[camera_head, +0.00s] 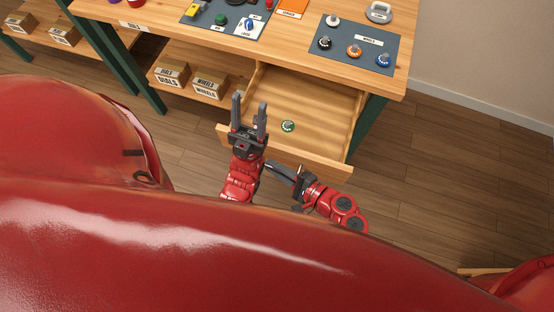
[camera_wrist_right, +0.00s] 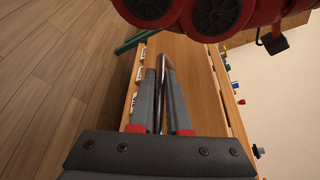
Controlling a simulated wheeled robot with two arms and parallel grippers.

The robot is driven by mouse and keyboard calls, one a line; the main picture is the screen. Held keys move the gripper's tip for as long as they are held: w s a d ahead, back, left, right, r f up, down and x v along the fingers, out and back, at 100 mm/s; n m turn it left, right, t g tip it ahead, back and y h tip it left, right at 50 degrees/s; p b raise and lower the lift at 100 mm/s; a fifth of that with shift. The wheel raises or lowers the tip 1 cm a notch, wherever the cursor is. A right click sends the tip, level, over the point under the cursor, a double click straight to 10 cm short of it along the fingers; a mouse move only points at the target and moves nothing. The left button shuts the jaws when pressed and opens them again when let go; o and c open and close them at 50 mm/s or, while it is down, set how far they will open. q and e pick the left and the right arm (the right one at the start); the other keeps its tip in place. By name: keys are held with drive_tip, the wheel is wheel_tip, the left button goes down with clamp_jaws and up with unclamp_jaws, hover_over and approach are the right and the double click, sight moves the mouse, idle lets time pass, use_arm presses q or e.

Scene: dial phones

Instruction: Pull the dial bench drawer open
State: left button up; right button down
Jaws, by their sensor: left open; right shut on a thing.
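The wooden drawer (camera_head: 320,105) of the bench (camera_head: 215,45) stands pulled out, its inside open to view. A small green dial (camera_head: 288,126) lies in it. My right gripper (camera_head: 272,165) is low at the outer side of the drawer front (camera_head: 300,158). In the right wrist view its fingers (camera_wrist_right: 165,78) are shut on the metal drawer handle (camera_wrist_right: 163,75). The handle is hidden in the head view. My left gripper (camera_head: 249,100) is open and empty, fingers pointing away from me, over the left part of the drawer.
On the bench top lie a blue-grey mat (camera_head: 355,45) with several knobs, another mat (camera_head: 225,18) and a grey ring-shaped thing (camera_head: 379,12). Boxes marked dials (camera_head: 172,75) and wheels (camera_head: 210,86) stand on the lower shelf. The floor right of the drawer is clear.

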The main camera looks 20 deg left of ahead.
drive_tip(key=shift+f, duration=0.1)
drive_tip(key=c, duration=0.9)
unclamp_jaws()
drive_tip(key=v, duration=1.7)
drive_tip(key=shift+s+d, duration=0.1)
drive_tip(key=shift+d, duration=0.05)
